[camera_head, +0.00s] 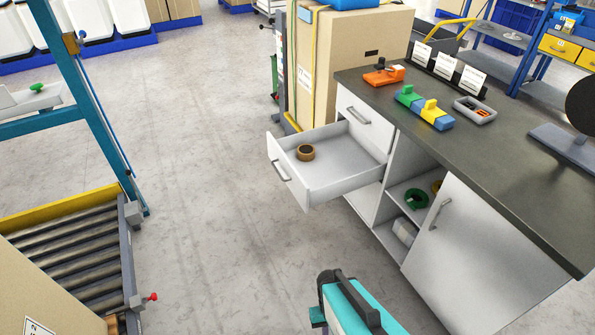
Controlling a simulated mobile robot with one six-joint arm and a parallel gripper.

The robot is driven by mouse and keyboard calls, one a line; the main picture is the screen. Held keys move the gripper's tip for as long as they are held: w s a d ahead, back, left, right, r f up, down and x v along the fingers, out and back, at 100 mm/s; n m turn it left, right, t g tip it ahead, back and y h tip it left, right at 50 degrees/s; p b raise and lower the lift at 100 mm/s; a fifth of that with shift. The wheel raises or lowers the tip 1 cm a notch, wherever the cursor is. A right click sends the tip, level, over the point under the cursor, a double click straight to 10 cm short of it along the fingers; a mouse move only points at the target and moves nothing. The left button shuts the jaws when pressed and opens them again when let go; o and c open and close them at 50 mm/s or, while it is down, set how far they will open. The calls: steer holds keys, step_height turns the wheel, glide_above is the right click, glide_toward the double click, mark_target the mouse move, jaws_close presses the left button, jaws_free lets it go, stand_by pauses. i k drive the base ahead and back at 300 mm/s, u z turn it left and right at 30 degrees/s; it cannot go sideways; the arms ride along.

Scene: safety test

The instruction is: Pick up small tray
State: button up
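The small tray (466,115) is a light grey, shallow, rounded tray on the dark worktop (505,165). It sits right of the middle of the camera_head view. Something orange-red and dark lies inside it, too small to make out. It stands apart from the blocks to its left and the card holder behind it. My gripper is not in view, so its state and its distance from the tray do not show.
A drawer (335,160) stands pulled out with a brown tape roll (306,152) inside. Green-yellow-blue blocks (425,107), an orange tool (384,76) and a card holder (445,72) surround the tray. A dark disc on a stand (565,140) is to the right.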

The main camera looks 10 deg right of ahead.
mark_target(456, 105)
steer(key=z, duration=0.1)
steer(key=k, duration=0.15)
steer(key=u, duration=0.25)
steer(key=i, duration=0.95)
steer(key=u, duration=1.15)
steer(key=k, duration=0.1)
steer(key=z, duration=2.85)
